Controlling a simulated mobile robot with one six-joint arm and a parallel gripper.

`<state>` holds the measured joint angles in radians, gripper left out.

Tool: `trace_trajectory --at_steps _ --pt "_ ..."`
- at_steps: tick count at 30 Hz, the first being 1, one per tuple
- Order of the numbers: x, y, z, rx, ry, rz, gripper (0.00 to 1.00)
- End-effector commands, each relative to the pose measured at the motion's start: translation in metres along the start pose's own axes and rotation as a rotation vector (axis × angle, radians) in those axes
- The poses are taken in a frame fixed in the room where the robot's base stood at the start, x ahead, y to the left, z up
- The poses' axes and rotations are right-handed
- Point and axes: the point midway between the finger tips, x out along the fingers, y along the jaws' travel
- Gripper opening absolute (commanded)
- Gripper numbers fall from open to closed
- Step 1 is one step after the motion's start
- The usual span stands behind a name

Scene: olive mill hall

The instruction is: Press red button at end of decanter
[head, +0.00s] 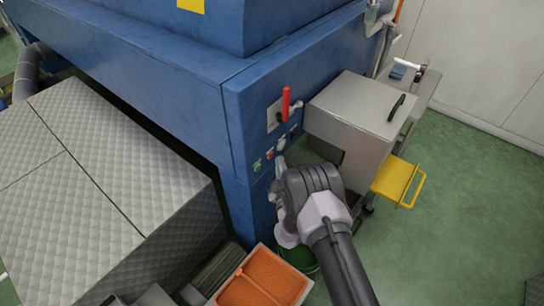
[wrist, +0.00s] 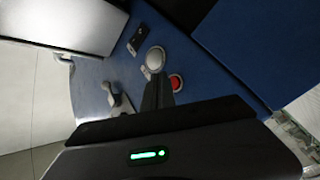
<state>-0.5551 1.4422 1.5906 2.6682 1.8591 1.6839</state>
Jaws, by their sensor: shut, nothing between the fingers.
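The blue decanter (head: 235,105) carries a small control panel on its end face. In the head view the red button (head: 269,155) is a small dot on that panel, between a green button (head: 257,165) and a pale round one (head: 281,143). In the wrist view the red button (wrist: 176,82) shows just right of my fingertips, with the pale round button (wrist: 155,58) just above them. My gripper (wrist: 159,78) is shut and empty, pointing at the panel. I cannot tell whether the fingertips touch it. The green button is not visible in the wrist view.
A red lever (head: 286,103) sticks out above the buttons. A grey metal box (head: 362,110) juts out right of the panel, with a yellow step (head: 397,180) below it. An orange-filled crate (head: 262,280) stands below. Green floor is free at right.

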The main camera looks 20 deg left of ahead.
Motion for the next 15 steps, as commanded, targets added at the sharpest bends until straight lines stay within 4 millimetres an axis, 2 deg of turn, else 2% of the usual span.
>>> trace_trajectory --at_steps 15 --pt "0.0062 -0.0046 -0.0044 0.001 0.001 0.001 0.0"
